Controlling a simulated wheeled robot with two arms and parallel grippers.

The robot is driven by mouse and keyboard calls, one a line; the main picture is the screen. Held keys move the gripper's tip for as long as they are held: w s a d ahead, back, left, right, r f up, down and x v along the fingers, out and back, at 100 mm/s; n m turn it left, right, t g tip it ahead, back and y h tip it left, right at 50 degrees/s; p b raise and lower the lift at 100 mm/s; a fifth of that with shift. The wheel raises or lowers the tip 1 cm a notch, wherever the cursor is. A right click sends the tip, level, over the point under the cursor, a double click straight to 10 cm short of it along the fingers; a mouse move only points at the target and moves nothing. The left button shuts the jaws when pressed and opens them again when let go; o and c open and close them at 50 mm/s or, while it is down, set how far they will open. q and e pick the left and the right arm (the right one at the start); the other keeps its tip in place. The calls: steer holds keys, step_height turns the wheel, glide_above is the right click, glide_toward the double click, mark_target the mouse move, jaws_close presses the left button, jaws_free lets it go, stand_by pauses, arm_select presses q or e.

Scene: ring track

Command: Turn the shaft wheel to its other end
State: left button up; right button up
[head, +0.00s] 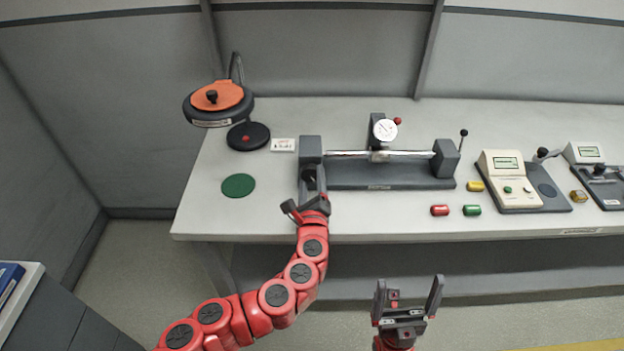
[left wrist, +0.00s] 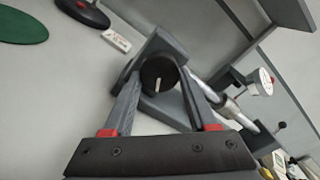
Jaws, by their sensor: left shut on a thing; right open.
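The shaft wheel (left wrist: 158,73) is a round black knob with a short white mark, seen face-on in the left wrist view. It sits at the left block (head: 311,147) of a grey bench fixture (head: 385,176) that carries a shiny shaft (head: 412,155). My left gripper (head: 313,178) reaches the fixture's left end; in the left wrist view its two fingers (left wrist: 160,80) are shut on the wheel from both sides. In the head view my gripper mostly hides the wheel. My right gripper (head: 409,284) is open and empty, in front of the table.
A dial gauge (head: 385,130) stands over the shaft. Red (head: 439,210) and green (head: 472,210) pieces lie front right, near a beige meter (head: 508,180). A green disc (head: 238,185) and a black disc (head: 248,136) lie left. The table's front left is clear.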

arm_select(q)
steer(key=o, duration=1.4)
steer(key=shift+c, duration=0.2)
steer(key=shift+s, duration=0.1)
steer(key=s, duration=1.7)
steer(key=shift+s, duration=0.15)
